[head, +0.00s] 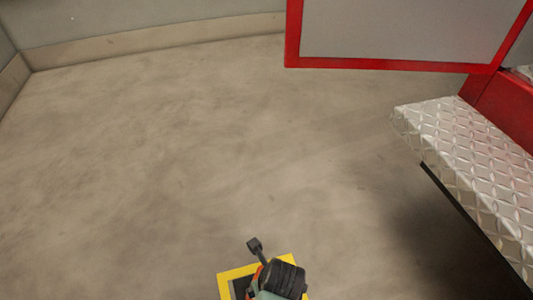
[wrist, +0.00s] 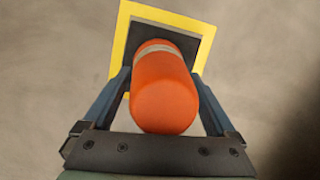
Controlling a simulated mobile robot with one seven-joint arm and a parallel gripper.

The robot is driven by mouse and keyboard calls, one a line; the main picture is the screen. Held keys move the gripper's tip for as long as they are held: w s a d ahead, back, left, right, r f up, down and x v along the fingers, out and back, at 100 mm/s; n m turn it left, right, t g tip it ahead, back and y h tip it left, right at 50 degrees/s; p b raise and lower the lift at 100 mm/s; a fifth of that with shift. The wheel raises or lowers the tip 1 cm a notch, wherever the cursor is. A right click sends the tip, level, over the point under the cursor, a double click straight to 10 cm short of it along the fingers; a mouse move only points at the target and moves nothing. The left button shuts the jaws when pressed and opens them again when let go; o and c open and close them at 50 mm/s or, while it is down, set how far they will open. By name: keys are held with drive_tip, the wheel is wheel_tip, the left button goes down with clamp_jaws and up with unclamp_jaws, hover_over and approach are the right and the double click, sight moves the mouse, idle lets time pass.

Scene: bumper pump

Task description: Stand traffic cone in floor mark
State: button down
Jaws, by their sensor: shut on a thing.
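The traffic cone (wrist: 165,100) is orange with a pale band and a dark square base (wrist: 146,29). In the wrist view I look down on its rounded top. My gripper (wrist: 160,78) has a finger on either side of the cone and is shut on it. The floor mark (wrist: 118,42) is a yellow square outline, and the base shows within it. I cannot tell whether the base touches the floor. In the head view the mark (head: 235,272) is at the bottom edge, and my arm hides most of the cone.
A silver tread-plate step (head: 460,150) juts in at the right, with a dark lower edge. A red-framed grey panel (head: 400,35) is at the upper right. A wall with a pale skirting (head: 150,40) runs along the back. The floor at left and centre is clear.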

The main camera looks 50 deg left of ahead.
wheel_tip(320, 180, down, 5)
drive_tip(key=b, duration=0.3)
drive_tip(key=shift+r, duration=0.2)
unclamp_jaws()
drive_tip(key=shift+f, duration=0.15)
drive_tip(key=p+v, duration=0.8)
drive_tip(key=v, duration=0.4)
drive_tip(key=shift+a+p, duration=0.1)
drive_tip(key=shift+p, duration=0.2)
